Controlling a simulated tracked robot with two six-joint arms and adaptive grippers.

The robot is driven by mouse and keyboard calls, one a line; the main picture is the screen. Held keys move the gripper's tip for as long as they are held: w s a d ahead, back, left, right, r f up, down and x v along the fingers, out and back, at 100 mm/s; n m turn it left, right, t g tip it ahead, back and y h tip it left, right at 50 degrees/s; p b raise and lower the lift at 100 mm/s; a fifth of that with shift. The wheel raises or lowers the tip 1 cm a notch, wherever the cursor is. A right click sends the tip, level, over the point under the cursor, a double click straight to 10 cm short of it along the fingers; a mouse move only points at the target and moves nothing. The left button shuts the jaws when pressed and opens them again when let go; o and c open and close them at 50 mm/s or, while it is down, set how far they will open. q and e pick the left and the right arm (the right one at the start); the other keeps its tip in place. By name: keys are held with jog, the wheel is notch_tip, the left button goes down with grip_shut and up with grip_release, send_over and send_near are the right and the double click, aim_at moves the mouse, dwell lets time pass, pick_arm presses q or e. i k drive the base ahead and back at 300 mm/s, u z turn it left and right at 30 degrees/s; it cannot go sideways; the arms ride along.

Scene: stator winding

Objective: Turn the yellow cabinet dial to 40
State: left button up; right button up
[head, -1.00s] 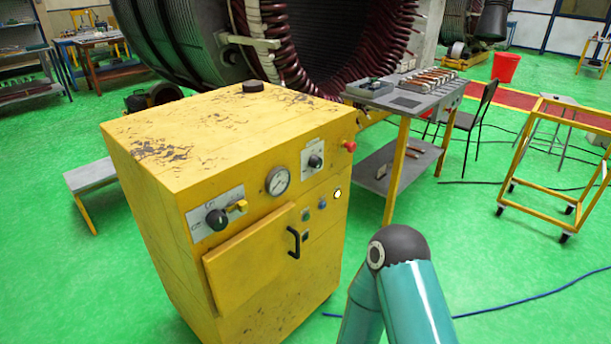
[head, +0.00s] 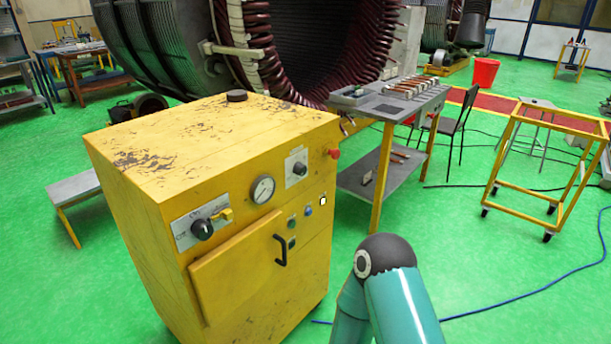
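The yellow cabinet (head: 215,150) stands left of centre with its front panel towards me. A black knob on a pale plate (head: 202,229) is at the left of the panel, with a small yellow lever (head: 223,214) beside it. A second, smaller black knob on a pale plate (head: 298,169) is at the upper right, right of a round gauge (head: 263,189). The scale marks are too small to read. A teal arm of mine shows at the lower middle, right of the cabinet and apart from it. Neither gripper is in view.
The cabinet has a door with a black handle (head: 281,250) and a red button (head: 335,153). A grey workbench (head: 390,103), a black chair (head: 452,124) and a yellow trolley frame (head: 557,122) stand to the right. A blue cable (head: 520,297) lies on the green floor.

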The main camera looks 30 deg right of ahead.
aim_at(299, 169)
jog(key=k, duration=1.1)
jog(key=z, duration=0.9)
jog(key=i, duration=1.95)
jog(key=u, duration=0.35)
